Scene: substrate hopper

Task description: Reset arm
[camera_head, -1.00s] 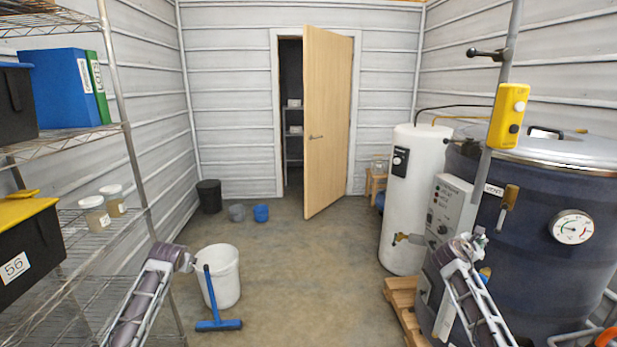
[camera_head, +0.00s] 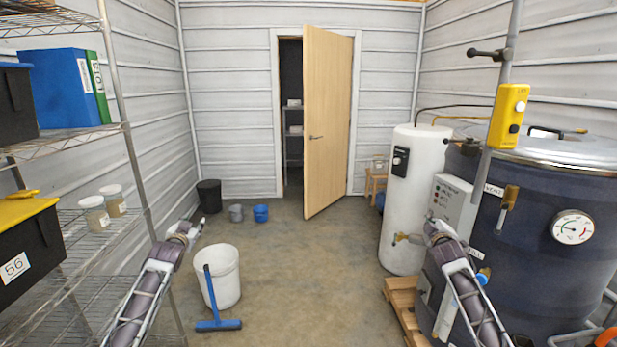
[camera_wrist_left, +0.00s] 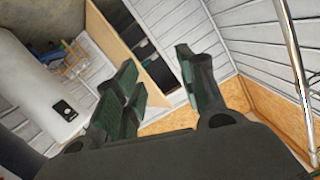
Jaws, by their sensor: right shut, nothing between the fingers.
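My left arm reaches in from the lower left in the head view, with its gripper (camera_head: 194,229) beyond the wrist, in front of the shelving and above the floor near the white bucket. In the left wrist view the left gripper's dark green fingers (camera_wrist_left: 158,80) stand apart with nothing between them. My right arm reaches in from the lower right, with its gripper (camera_head: 432,227) in front of the control box of the blue vessel. It is small and partly hidden by the wrist, and nothing shows in it.
Wire shelving (camera_head: 128,130) with bins and jars stands at left. A white bucket (camera_head: 222,275) and blue squeegee (camera_head: 217,325) stand near the left arm. A blue vessel (camera_head: 545,240), white tank (camera_head: 405,200) and wooden pallet (camera_head: 400,300) fill the right. The middle floor is clear.

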